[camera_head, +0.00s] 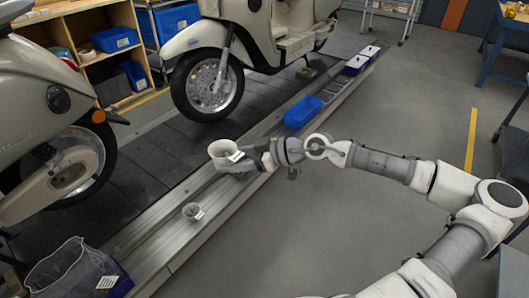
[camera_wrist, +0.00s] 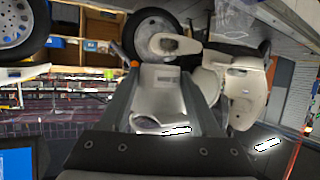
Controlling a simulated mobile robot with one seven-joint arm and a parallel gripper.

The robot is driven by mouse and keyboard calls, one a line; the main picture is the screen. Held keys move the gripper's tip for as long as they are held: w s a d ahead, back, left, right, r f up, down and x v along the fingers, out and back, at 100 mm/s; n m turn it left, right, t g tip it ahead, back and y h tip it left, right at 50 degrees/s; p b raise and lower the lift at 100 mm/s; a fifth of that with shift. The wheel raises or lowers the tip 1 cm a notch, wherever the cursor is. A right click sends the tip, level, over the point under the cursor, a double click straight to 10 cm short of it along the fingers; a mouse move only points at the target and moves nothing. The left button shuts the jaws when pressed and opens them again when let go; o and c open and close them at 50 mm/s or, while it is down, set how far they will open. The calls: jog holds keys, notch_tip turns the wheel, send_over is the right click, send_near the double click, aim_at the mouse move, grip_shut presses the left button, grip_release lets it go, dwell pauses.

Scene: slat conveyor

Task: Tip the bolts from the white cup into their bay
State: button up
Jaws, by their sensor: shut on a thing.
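In the wrist view, the pale cup (camera_wrist: 166,92) fills the space between the dark fingers (camera_wrist: 160,125). No bolts can be made out in it. A blue bin (camera_head: 303,112) sits on the rail farther back. I cannot tell which compartment is the bolts' bay.
Two white-topped blue boxes (camera_head: 356,65) (camera_head: 370,51) stand at the rail's far end. Scooters (camera_head: 208,82) stand on the slats (camera_head: 145,140) to the left. Grey floor right of the rail is clear beyond my arm.

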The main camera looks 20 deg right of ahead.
aim_at(233, 154)
notch_tip(233, 154, up, 2)
jog(key=p, duration=0.5)
jog(key=shift+d+r, duration=0.15)
jog(key=shift+r, duration=0.1)
jog(key=r+p, duration=0.1)
jog(key=p, duration=0.4)
jog(key=shift+s+r, duration=0.15)
jog(key=shift+r, duration=0.15)
jog(key=p, duration=0.2)
jog(key=r+p, duration=0.1)
jog(key=p, duration=0.2)
jog(key=shift+s+r, duration=0.2)
jog(key=shift+s, duration=0.1)
jog(key=shift+s+r+p, duration=0.15)
jog(key=shift+s+p, duration=0.05)
jog(key=shift+p, duration=0.95)
jog(key=shift+a+p, duration=0.2)
jog(key=shift+p, duration=0.15)
